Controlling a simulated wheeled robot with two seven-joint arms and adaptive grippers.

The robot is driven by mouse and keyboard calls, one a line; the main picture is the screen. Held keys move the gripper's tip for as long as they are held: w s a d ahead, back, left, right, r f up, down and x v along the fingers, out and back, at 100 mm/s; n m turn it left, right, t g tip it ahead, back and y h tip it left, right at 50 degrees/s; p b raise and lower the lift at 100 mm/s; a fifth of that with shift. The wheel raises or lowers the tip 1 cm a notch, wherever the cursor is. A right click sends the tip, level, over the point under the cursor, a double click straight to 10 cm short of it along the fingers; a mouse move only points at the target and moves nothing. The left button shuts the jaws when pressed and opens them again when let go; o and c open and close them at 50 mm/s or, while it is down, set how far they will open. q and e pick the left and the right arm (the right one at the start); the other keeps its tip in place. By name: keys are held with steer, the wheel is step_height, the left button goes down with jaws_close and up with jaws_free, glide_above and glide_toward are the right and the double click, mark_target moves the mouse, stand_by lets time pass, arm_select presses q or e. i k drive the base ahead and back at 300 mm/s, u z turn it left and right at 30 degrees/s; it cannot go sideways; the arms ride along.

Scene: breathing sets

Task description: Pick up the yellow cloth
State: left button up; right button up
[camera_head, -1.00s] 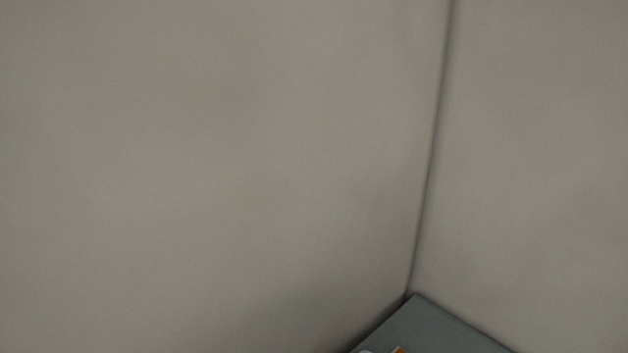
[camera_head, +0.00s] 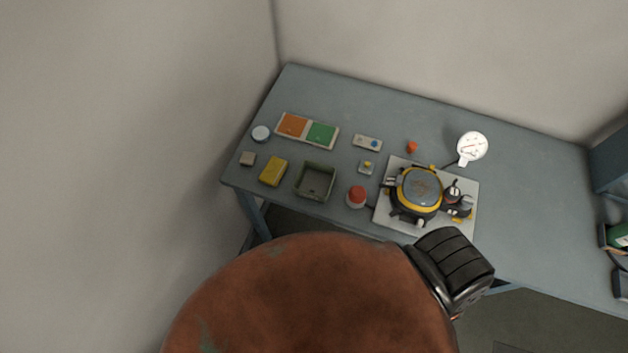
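The yellow cloth (camera_head: 273,171) lies as a small folded block on the left part of the grey-blue table (camera_head: 530,185), near its front edge. Neither of my grippers shows in the head view.
Behind the cloth are a white round item (camera_head: 261,133) and an orange and green panel (camera_head: 307,131). To the right are a red button (camera_head: 356,196), a yellow-black device (camera_head: 419,193) and a white gauge (camera_head: 472,147). A large rust-brown rounded body (camera_head: 315,300) blocks the lower foreground.

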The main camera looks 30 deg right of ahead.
mark_target(272, 175)
steer(key=z, duration=3.15)
steer(key=i, duration=0.75)
steer(key=u, duration=2)
